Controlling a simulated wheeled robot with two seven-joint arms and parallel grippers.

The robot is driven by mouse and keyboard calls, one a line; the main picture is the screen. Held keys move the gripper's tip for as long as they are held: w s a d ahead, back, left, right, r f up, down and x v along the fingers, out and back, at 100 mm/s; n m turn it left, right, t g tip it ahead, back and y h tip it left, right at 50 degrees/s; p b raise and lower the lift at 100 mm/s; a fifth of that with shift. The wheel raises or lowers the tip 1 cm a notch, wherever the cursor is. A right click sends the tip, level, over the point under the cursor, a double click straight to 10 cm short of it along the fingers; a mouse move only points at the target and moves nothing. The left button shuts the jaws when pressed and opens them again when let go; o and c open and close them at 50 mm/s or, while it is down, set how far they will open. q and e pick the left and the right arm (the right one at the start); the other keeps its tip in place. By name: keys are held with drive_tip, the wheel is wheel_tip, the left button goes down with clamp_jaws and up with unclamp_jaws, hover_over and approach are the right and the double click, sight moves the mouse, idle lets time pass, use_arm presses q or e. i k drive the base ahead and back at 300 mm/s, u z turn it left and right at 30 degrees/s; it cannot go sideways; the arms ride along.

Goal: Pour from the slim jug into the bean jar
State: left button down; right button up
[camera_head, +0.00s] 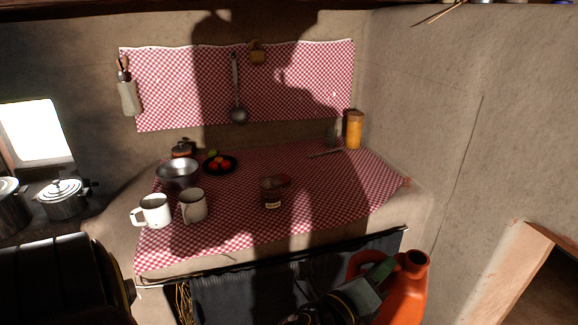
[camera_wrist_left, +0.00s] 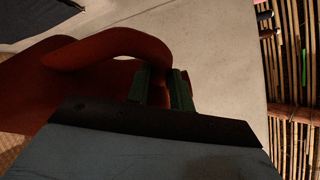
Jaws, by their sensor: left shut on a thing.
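The slim jug (camera_head: 408,284) is orange-red, with a round open mouth at its top and a loop handle. It stands out in front of the hearth's counter at the lower right in the head view. My left gripper (camera_head: 380,268) is shut on the jug's handle. In the left wrist view the green fingers of my left gripper (camera_wrist_left: 165,88) close around the handle of the jug (camera_wrist_left: 125,42). The bean jar (camera_head: 272,192), a dark glass jar with a pale label, stands in shadow on the checked cloth, up and left of the jug. My right gripper is not in view.
Two white mugs (camera_head: 155,211) (camera_head: 194,205), a metal bowl (camera_head: 178,172) and a dark plate (camera_head: 221,164) with red fruit stand left of the jar. An amber canister (camera_head: 354,130) stands at the back right. The cloth right of the jar is mostly clear.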

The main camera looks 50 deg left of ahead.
sight(270, 187)
drive_tip(key=i, duration=1.4)
drive_tip(key=u, duration=2.05)
